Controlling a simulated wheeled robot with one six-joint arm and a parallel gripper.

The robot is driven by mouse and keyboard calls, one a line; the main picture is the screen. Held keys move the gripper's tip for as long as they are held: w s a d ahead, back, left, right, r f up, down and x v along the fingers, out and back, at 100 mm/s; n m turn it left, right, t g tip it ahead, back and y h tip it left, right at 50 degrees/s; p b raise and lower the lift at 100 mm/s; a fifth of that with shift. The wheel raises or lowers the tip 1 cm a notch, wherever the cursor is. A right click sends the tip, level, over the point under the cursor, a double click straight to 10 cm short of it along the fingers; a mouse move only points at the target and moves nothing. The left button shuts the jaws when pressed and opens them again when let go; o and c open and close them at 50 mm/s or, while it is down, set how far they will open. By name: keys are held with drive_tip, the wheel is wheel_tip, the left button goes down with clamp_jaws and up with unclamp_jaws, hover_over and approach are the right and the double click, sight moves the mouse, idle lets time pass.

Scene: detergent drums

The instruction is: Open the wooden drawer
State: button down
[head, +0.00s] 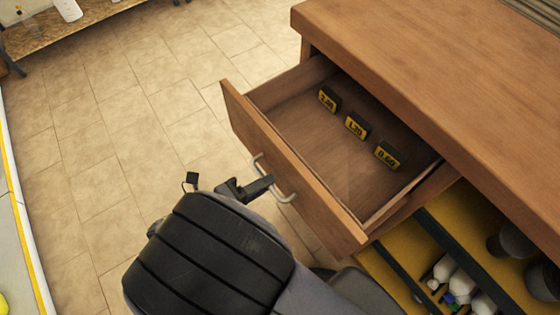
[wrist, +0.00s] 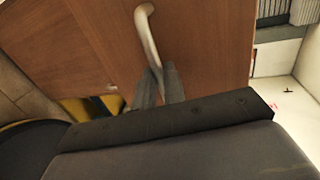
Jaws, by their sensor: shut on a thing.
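The wooden drawer (head: 290,173) is pulled well out of the brown wooden counter (head: 440,60), and its inside shows. Its front carries a curved metal handle (head: 285,193), which also shows in the wrist view (wrist: 148,38). My gripper (head: 265,184) is at the handle, and its dark fingers (wrist: 160,82) are shut on the handle's lower part in the wrist view. Part of the handle is hidden by the fingers. Inside the drawer lie three small black and yellow price tags, marked by the middle one (head: 356,125).
Below the drawer, a yellow shelf (head: 440,207) holds several bottles (head: 455,280) and dark round containers (head: 512,243). The tiled floor (head: 130,130) left of the drawer is clear. A low wooden shelf (head: 95,15) stands at the upper left.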

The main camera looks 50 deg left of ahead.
drive_tip(key=shift+f+p+v, duration=0.25)
drive_tip(key=shift+p+v, duration=0.1)
drive_tip(key=shift+v, duration=0.95)
drive_tip(key=shift+s+f, duration=0.1)
drive_tip(key=c, duration=1.5)
unclamp_jaws()
drive_tip(key=b+v, duration=0.1)
drive_tip(key=v, duration=0.9)
drive_tip(key=shift+s, duration=0.35)
drive_tip(key=shift+o, duration=0.2)
